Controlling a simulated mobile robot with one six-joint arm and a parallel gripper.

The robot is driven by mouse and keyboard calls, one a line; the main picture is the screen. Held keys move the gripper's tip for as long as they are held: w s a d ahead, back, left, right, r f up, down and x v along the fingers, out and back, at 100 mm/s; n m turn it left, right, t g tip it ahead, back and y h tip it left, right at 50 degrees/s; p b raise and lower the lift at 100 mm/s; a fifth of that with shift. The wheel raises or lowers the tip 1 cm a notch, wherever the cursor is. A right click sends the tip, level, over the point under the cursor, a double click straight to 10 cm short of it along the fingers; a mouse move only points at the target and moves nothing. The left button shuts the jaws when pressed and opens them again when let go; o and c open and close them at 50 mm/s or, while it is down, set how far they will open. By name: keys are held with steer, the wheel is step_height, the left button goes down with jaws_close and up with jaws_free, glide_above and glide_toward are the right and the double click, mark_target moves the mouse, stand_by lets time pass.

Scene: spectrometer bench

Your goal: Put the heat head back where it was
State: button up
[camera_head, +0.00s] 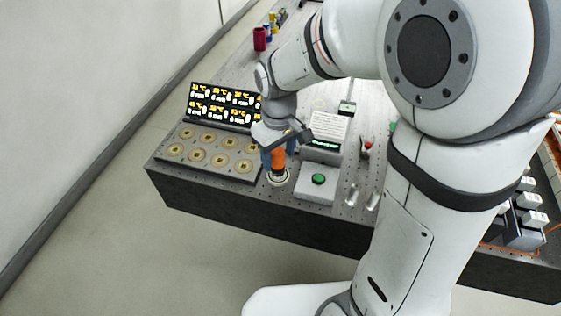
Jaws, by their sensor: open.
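An orange upright piece (278,158), which looks like the heat head, stands near the bench's front edge. Below it is a pale round base (278,177); I cannot tell whether the two touch. My gripper (281,147) is right above the orange piece, pointing down, with its jaws open at the piece's upper part. The gripper hides the top of the piece, and I cannot tell whether a finger touches it.
A panel of round gold-centred discs (212,150) with a lit display (224,104) is close on the left. A box with a green button (318,180) is close on the right, with a small screen unit (323,146) behind it. Clear vials (351,194) stand further right.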

step_height(320, 180, up, 8)
steer(key=shift+r, duration=0.1)
steer(key=s+d+m+t, duration=0.2)
steer(key=s+d+m, duration=0.5)
steer(key=s+d, duration=0.5)
steer(key=shift+d+f+t, duration=0.3)
steer(key=shift+f+t, duration=0.1)
steer(key=shift+f, duration=0.05)
stand_by(0.6)
